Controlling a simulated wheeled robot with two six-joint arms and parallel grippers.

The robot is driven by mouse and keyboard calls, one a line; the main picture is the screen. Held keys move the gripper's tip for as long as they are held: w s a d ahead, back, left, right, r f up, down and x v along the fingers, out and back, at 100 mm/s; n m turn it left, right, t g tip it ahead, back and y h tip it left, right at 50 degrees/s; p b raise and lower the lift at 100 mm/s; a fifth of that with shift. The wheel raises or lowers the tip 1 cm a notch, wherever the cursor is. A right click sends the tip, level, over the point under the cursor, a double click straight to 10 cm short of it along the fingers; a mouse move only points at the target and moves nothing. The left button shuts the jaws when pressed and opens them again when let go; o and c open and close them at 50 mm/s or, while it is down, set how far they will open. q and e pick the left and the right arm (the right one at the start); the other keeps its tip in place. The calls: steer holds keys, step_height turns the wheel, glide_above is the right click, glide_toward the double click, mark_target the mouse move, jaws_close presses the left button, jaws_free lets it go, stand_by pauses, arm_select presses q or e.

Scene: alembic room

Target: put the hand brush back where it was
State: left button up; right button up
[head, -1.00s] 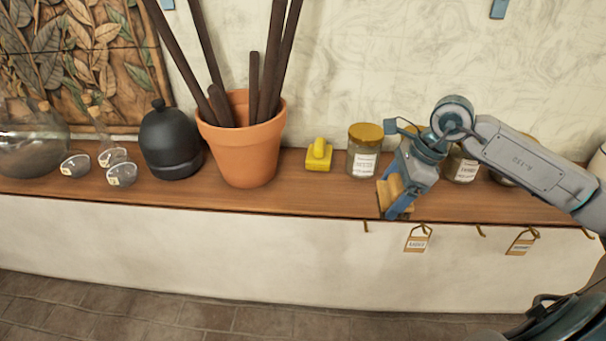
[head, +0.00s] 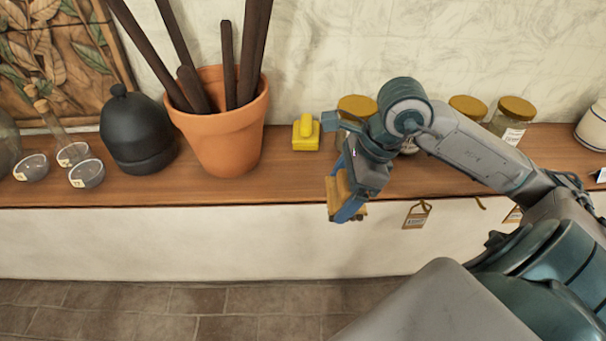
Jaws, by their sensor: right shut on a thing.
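My right gripper (head: 349,203) is at the front edge of the wooden shelf (head: 440,182). It is shut on a tan wooden block-like thing, which I take for the hand brush (head: 335,196). The gripper's fingers hide part of it, and a small dark part shows at its lower end. In the picture the brush overlaps the shelf's front edge and the white wall below; I cannot tell whether it touches the shelf. My left gripper is not in view.
A yellow object (head: 305,134) stands on the shelf, left of my right gripper. A terracotta pot (head: 222,132) with dark sticks, a black vessel (head: 137,130) and glass bowls stand farther left. Lidded jars (head: 513,118) stand behind and right of my arm. Tags (head: 416,215) hang below the shelf edge.

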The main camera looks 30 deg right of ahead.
steer(key=shift+w+r+p, duration=0.15)
steer(key=shift+w+p, duration=0.65)
steer(key=shift+w, duration=0.4)
steer(key=w+p, duration=0.2)
steer(key=w, duration=0.2)
steer(key=shift+w, duration=0.3)
steer(key=w, duration=0.1)
steer(key=w+p, duration=0.1)
steer(key=w, duration=0.1)
steer(key=w+f+p, duration=0.1)
steer(key=w, duration=0.1)
steer(key=shift+w+d, duration=0.1)
steer(key=shift+d, duration=0.15)
steer(key=shift+w+f+p, duration=0.1)
steer(key=shift+w+p, duration=0.3)
steer(key=shift+w, duration=0.25)
step_height(320, 180, down, 3)
steer(key=shift+p, duration=1.05)
steer(key=shift+f, duration=0.35)
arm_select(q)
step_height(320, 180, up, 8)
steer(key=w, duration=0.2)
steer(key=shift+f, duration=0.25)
